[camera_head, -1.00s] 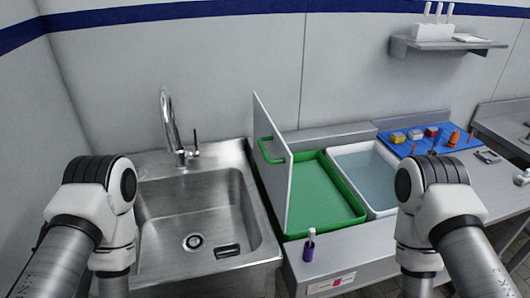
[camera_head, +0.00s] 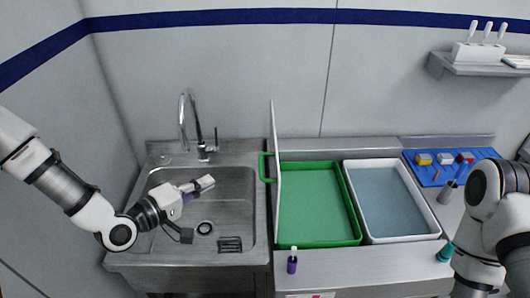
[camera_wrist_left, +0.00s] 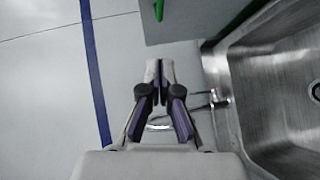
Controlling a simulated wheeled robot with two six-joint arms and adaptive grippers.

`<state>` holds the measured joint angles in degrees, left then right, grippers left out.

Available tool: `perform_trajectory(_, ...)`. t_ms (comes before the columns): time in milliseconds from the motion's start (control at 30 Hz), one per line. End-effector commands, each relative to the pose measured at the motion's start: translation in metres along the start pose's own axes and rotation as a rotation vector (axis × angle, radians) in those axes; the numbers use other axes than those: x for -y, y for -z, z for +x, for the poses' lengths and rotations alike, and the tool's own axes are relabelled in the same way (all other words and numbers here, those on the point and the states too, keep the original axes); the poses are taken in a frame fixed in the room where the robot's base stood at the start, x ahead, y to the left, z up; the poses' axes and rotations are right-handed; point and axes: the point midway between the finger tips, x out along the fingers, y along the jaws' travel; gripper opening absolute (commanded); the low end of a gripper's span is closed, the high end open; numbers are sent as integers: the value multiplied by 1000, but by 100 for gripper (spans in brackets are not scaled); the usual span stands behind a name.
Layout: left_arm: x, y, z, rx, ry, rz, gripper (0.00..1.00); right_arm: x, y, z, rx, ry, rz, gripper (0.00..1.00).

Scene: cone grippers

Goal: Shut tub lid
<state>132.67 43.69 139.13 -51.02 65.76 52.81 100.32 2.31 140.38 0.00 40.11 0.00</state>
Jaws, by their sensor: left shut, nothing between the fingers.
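The green tub (camera_head: 318,207) stands open on the bench right of the sink. Its pale lid (camera_head: 275,170) stands upright along the tub's left side, seen nearly edge-on, with a green handle (camera_head: 264,168) on its left face. My left gripper (camera_head: 208,182) is over the sink, left of the lid and apart from it, shut and empty. In the left wrist view its fingertips (camera_wrist_left: 159,66) are together, and part of the lid (camera_wrist_left: 185,22) and its handle (camera_wrist_left: 250,14) show at the top. My right arm is at the right edge; its gripper is out of view.
The steel sink (camera_head: 235,262) has a tall faucet (camera_head: 184,125) at its back. A white tub (camera_head: 425,237) of water stands right of the green tub. A purple bottle (camera_head: 292,264) stands in front of the green tub. A blue board (camera_head: 428,174) holds small items.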

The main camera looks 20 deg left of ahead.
Motion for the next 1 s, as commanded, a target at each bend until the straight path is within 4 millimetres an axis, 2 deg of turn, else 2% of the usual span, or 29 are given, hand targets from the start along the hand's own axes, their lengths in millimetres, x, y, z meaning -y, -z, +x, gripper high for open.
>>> perform_trajectory(33,-6,2,1,-2,-8,6,0,0,0,0,1,0,-1,61)
perform_trajectory(167,0,0,12,3,-5,12,0,0,0,12,1,0,-1,61)
perform_trajectory(267,3,-1,27,4,-5,16,0,0,-1,26,1,0,-1,61)
perform_trajectory(400,3,-2,55,6,-4,18,0,0,-1,42,1,0,0,61)
perform_trajectory(633,0,-2,105,4,-4,15,0,0,0,56,1,0,0,61)
perform_trajectory(800,0,-22,123,4,-2,13,0,0,0,66,1,0,-1,61)
perform_trajectory(1000,-3,-28,129,1,-4,8,0,0,0,68,1,0,0,61)
